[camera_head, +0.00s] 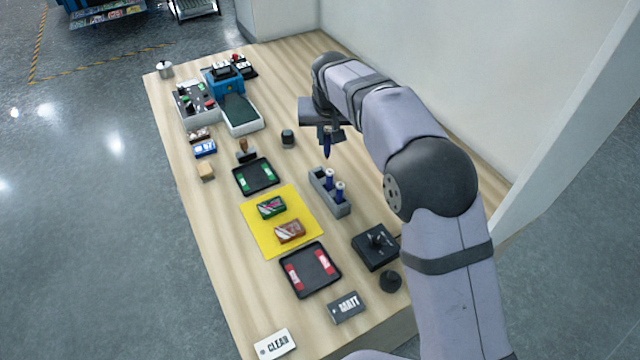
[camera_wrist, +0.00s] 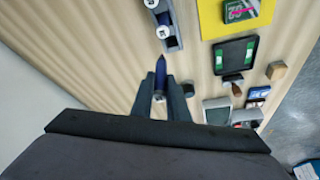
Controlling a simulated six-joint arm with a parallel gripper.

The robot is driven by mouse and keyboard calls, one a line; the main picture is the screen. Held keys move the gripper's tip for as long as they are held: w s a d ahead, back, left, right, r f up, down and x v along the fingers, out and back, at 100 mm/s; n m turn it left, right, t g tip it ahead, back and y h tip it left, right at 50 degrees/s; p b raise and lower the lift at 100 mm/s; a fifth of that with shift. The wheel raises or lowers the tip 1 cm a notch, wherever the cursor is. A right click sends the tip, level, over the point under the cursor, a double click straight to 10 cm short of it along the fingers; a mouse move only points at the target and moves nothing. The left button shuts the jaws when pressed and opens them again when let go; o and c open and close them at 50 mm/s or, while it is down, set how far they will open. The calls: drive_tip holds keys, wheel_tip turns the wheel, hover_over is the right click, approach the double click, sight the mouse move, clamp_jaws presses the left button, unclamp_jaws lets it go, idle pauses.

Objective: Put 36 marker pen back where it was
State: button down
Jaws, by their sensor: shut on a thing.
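A dark blue marker pen (camera_head: 327,146) hangs upright, tip down, from my gripper (camera_head: 327,130), which is shut on it. In the wrist view the pen (camera_wrist: 160,72) sits between the two fingers of my gripper (camera_wrist: 160,97). The grey pen holder (camera_head: 332,197) stands on the table below and just nearer than the pen. Two pens with white tops (camera_head: 329,178) (camera_head: 340,190) stand in it, and its far-end slot looks empty. The holder is partly cut off at the top of the wrist view (camera_wrist: 172,42). The held pen is above the table, apart from the holder.
A yellow mat (camera_head: 256,241) with two small boxes lies left of the holder. A black tray with green items (camera_head: 256,187) and one with red items (camera_head: 290,286) lie nearby. A black device (camera_head: 376,259) stands nearer. A small dark cylinder (camera_head: 288,139) stands left of my gripper.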

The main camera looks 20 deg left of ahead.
drive_tip(key=shift+s+a+f+p, duration=0.1)
drive_tip(key=shift+a+f+p, duration=0.35)
drive_tip(key=shift+f, duration=1.1)
drive_tip(key=shift+w+a+f+p, duration=0.1)
drive_tip(key=shift+f+p, duration=0.65)
drive_tip(key=shift+f, duration=0.85)
drive_tip(key=shift+s+a+f+p, duration=0.1)
drive_tip(key=shift+a+f+p, duration=0.35)
drive_tip(key=shift+f, duration=1.1)
drive_tip(key=shift+d+f, duration=0.15)
drive_tip(key=shift+f, duration=0.15)
drive_tip(key=shift+f, duration=0.1)
drive_tip(key=shift+f, duration=0.1)
drive_tip(key=c, duration=1.7)
unclamp_jaws()
